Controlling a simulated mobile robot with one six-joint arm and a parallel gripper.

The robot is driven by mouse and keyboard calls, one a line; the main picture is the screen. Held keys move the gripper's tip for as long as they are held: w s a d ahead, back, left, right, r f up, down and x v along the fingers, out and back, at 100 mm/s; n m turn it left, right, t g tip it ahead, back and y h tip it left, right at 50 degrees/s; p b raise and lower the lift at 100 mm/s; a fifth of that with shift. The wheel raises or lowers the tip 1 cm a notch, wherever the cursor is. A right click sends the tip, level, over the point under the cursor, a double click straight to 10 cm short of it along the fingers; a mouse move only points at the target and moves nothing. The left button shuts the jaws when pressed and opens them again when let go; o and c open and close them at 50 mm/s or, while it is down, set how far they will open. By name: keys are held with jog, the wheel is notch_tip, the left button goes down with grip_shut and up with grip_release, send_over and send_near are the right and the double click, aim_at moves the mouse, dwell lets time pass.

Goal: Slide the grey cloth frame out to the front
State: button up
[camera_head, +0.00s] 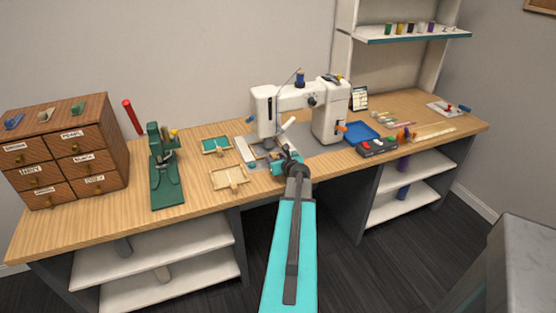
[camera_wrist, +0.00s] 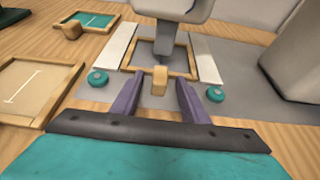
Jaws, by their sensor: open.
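The grey cloth frame (camera_wrist: 183,55) has a thin wooden border and lies flat under the sewing machine's head, between two pale strips. Its wooden tab (camera_wrist: 160,81) points toward me. My gripper (camera_wrist: 159,84) is open, with its purple fingers on either side of the tab. A gap shows between the tab and each finger. In the head view my gripper (camera_head: 287,162) is in front of the machine and, with my arm, covers much of the frame. The sewing machine head (camera_wrist: 175,10) hides the frame's far middle, and its dark foot (camera_wrist: 167,42) comes down over the cloth.
Two teal knobs (camera_wrist: 97,78) (camera_wrist: 215,93) flank the tab. A beige cloth frame (camera_wrist: 35,85) and a green cloth frame (camera_head: 216,146) lie to the left. The machine's pillar (camera_head: 328,110), a blue tray (camera_head: 362,131) and a button box (camera_head: 377,146) stand to the right.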

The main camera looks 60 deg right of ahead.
jog(key=shift+w+d+f, duration=0.15)
jog(key=shift+w+d, duration=0.1)
jog(key=shift+w, duration=0.1)
grip_shut()
jog(key=shift+s+a, duration=0.1)
jog(key=shift+a, duration=0.1)
